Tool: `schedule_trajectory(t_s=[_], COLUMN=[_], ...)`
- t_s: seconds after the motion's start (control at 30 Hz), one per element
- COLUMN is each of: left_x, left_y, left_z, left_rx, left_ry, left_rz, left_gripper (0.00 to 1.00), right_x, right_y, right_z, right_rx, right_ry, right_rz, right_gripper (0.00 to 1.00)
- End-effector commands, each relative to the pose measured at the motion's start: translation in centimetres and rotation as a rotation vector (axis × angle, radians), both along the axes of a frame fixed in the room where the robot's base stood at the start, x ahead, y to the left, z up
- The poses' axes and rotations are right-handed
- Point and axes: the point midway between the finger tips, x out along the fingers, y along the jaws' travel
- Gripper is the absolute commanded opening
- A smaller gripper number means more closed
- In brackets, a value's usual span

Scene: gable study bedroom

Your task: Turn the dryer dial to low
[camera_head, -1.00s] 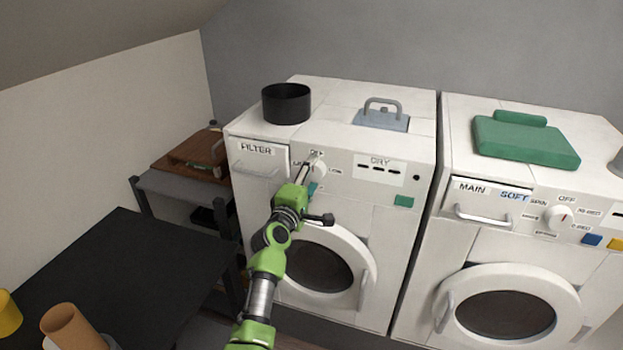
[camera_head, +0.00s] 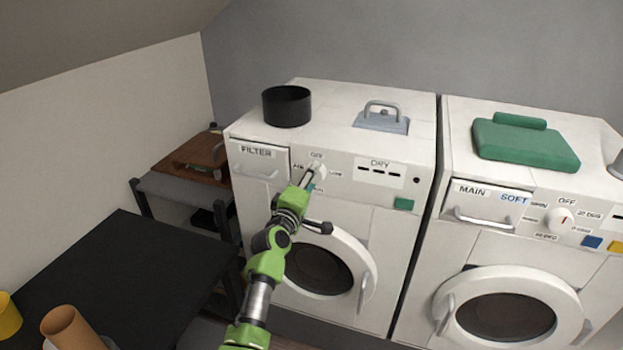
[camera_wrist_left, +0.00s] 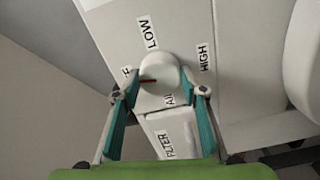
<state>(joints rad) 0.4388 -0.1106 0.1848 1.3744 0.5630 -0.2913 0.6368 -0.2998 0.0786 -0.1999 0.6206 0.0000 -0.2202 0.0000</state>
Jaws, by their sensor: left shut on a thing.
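The white dryer dial (camera_wrist_left: 168,82) sits on the dryer's front panel, with OFF, LOW, HIGH and AIR labels around it. In the wrist view its red mark points left, at the label partly hidden by a finger and ending in F. The LOW label (camera_wrist_left: 149,33) is above the dial in that view. My left gripper (camera_wrist_left: 163,90) is shut on the dial, one finger on each side. In the head view the gripper (camera_head: 312,178) reaches the dial (camera_head: 319,170) and covers part of it. My right gripper is not in view.
The white dryer (camera_head: 375,225) carries a black pot (camera_head: 287,107) and a grey handled piece (camera_head: 381,122). A washer (camera_head: 470,250) with a green folded item (camera_head: 525,142) stands to its right. A black table (camera_head: 135,270) is at left front.

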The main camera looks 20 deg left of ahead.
Motion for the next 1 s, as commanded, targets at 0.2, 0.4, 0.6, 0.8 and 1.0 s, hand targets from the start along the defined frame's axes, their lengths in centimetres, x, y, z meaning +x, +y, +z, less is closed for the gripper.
schedule_trajectory(t_s=[0.2, 0.4, 0.6, 0.8, 1.0], left_x=[0.0, 0.0, 0.0, 0.0, 0.0], left_y=[0.0, 0.0, 0.0, -0.1, 0.0], left_z=[-0.1, -0.1, -0.1, -0.1, -0.1], left_rx=[0.205, 0.396, 0.586, 0.775, 0.963], left_ry=[-0.005, -0.011, -0.016, -0.025, -0.03], left_rz=[-0.001, -0.002, -0.003, -0.002, -0.003], left_gripper=[0.17, 0.17, 0.17, 0.17, 0.17], right_x=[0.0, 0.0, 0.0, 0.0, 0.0], right_y=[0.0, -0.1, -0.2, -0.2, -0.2], right_z=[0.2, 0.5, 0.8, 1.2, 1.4], right_rx=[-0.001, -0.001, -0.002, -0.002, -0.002], right_ry=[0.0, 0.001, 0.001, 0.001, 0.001], right_rz=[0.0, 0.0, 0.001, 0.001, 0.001], right_gripper=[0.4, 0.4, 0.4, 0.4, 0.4])
